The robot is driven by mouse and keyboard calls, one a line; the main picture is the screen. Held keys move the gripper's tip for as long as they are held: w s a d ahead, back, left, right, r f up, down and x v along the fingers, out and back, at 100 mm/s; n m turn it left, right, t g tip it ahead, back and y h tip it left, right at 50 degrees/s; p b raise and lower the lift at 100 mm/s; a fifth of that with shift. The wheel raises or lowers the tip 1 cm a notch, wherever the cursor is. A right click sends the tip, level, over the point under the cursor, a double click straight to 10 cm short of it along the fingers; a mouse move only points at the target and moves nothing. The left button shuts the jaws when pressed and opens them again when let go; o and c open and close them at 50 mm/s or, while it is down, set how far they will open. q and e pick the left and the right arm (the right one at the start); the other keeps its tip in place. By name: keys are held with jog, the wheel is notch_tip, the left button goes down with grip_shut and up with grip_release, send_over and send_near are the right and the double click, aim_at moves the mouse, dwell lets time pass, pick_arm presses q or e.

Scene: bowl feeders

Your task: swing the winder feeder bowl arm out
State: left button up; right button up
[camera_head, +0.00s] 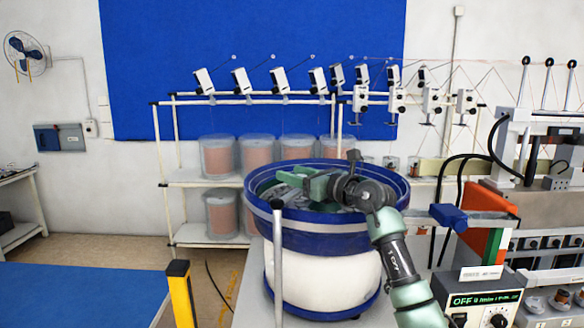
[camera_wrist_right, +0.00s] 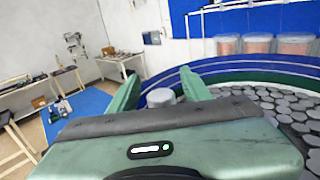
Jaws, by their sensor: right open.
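The feeder bowl (camera_head: 330,238) is a blue-rimmed drum on a white base, in the middle of the head view. Its blue wall also shows in the right wrist view (camera_wrist_right: 250,66), with many grey discs inside. My right gripper (camera_head: 288,180) reaches over the bowl from the right, fingers pointing left. In the right wrist view its two green fingers (camera_wrist_right: 160,88) are apart. A grey round knob (camera_wrist_right: 161,97) shows between them, and I cannot tell whether they touch it. A grey upright post (camera_head: 278,265) stands before the bowl. I cannot clearly pick out the bowl arm.
A control box reading OFF (camera_head: 485,299) stands at the lower right. An orange and green panel (camera_head: 481,246) and machinery stand right of the bowl. A rack with copper spools (camera_head: 217,158) is behind. A yellow post (camera_head: 181,293) stands at lower left, by open floor.

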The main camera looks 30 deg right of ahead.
jog(key=shift+w, duration=0.3)
grip_shut()
dwell(1.3)
